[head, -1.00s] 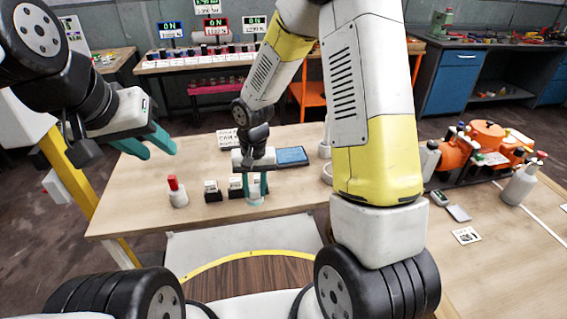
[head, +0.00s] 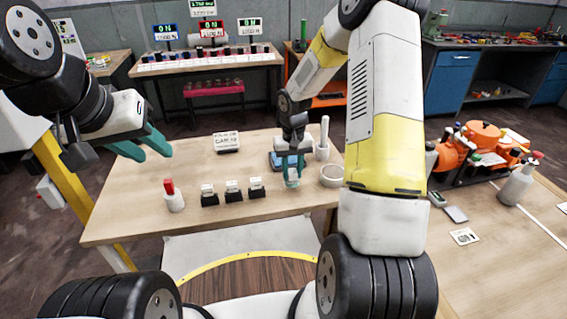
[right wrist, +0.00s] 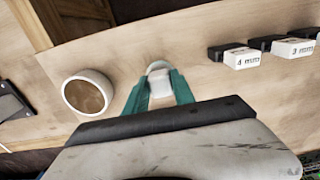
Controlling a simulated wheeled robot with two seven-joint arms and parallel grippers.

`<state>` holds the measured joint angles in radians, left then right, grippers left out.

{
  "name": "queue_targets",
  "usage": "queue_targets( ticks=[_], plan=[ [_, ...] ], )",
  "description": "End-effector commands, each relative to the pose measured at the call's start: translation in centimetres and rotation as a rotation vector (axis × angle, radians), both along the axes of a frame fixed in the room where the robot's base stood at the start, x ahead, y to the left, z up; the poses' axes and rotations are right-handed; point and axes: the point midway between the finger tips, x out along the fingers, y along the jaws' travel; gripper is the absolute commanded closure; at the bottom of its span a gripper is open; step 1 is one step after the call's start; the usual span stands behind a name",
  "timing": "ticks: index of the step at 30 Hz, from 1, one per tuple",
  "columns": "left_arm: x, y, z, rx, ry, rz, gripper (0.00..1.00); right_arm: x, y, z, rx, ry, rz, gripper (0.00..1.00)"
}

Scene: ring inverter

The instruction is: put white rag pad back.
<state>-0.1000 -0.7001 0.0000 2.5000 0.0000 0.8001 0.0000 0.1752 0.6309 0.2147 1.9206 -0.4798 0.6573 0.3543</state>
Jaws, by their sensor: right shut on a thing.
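My right gripper (head: 291,181) is over the right part of the near table, shut on a small white pad. In the right wrist view, the white pad (right wrist: 158,80) shows between the teal fingertips of that gripper (right wrist: 160,88); its lower part is partly hidden by the fingers. I cannot tell whether it touches the tabletop. A blue flat tray (head: 275,160) lies just behind my right gripper, mostly hidden by it. My left gripper (head: 160,148) is open and empty, above the table's left side.
Several small black blocks with white labelled tops (head: 232,190) stand left of my right gripper. A white ring (head: 331,176) and an upright white rod (head: 324,135) are to its right. A red-capped bottle (head: 174,197) stands at left. A white labelled box (head: 227,142) is behind.

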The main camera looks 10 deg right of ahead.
Motion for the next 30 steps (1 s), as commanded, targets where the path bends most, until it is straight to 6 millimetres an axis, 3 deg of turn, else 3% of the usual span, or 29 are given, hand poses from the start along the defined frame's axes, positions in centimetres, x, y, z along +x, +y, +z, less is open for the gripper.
queue_targets(
  ticks=[5, 11, 12, 15, 25, 30],
  plan=[
    [0.0, 0.0, 0.0, 0.0, 0.0, 0.0, 0.64, -0.1, 0.0, -2.5, 0.001, 0.003, -0.001, 1.0],
    [0.0, 0.0, 0.0, 0.0, 0.0, 0.0, 0.64, -0.1, 0.0, -2.7, 0.0, 0.002, -0.001, 1.0],
    [0.0, 0.0, 0.0, 0.0, 0.0, 0.0, 0.64, -0.1, 0.0, -2.8, 0.0, 0.003, -0.001, 0.64],
    [0.0, 0.0, 0.0, 0.0, 0.0, 0.0, 0.64, -0.1, 0.0, -2.7, 0.0, 0.003, -0.001, 0.48],
    [0.0, 0.0, 0.0, 0.0, 0.0, 0.0, 0.64, -0.1, 0.0, -2.4, 0.0, 0.0, -0.001, 0.48],
    [0.0, 0.0, 0.0, 0.0, 0.0, 0.0, 0.64, 0.1, 0.0, -0.4, -0.001, -0.003, -0.002, 0.48]
  ],
)
